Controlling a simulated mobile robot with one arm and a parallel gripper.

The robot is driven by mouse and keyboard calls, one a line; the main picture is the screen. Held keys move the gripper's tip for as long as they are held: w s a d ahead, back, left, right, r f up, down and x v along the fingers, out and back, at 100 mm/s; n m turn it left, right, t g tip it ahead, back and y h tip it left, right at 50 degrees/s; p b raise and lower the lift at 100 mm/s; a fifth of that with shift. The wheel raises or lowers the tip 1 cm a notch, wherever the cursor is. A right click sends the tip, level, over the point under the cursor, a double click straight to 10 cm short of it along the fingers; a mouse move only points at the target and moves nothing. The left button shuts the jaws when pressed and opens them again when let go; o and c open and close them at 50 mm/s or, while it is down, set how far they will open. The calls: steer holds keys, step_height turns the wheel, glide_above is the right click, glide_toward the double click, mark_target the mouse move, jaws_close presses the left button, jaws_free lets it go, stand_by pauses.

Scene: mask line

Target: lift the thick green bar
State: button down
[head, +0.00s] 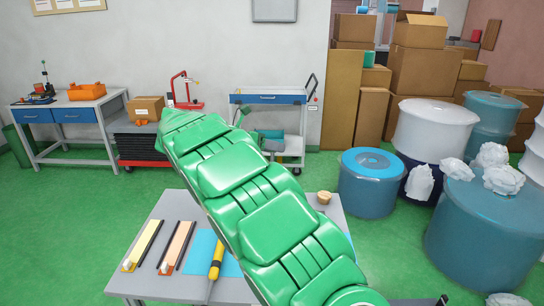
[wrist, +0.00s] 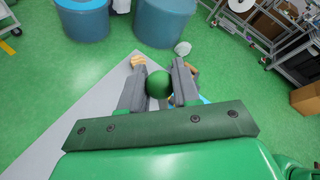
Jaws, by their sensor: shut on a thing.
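In the wrist view, the two grey fingers of my gripper (wrist: 159,68) are shut on the thick green bar (wrist: 160,58). The bar shows as a rounded dark green end between the fingers. The rest of its length is hidden, and I cannot tell how high it is above the table. In the head view, my large green arm crosses the middle and hides the gripper and the bar.
Blue drums (head: 368,190) stand to the right. A trolley (head: 268,98) stands behind.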

steer(key=w+f, duration=0.1)
steer(key=w, duration=0.7)
steer(key=shift+w+f, duration=0.15)
steer(key=shift+a, duration=0.1)
stand_by(0.5)
steer(key=c, duration=0.9)
jaws_free()
steer(key=shift+o, duration=0.2)
steer(key=shift+a, duration=0.1)
steer(key=v, duration=0.7)
steer(key=shift+a+r, duration=0.2)
steer(key=shift+r, duration=0.05)
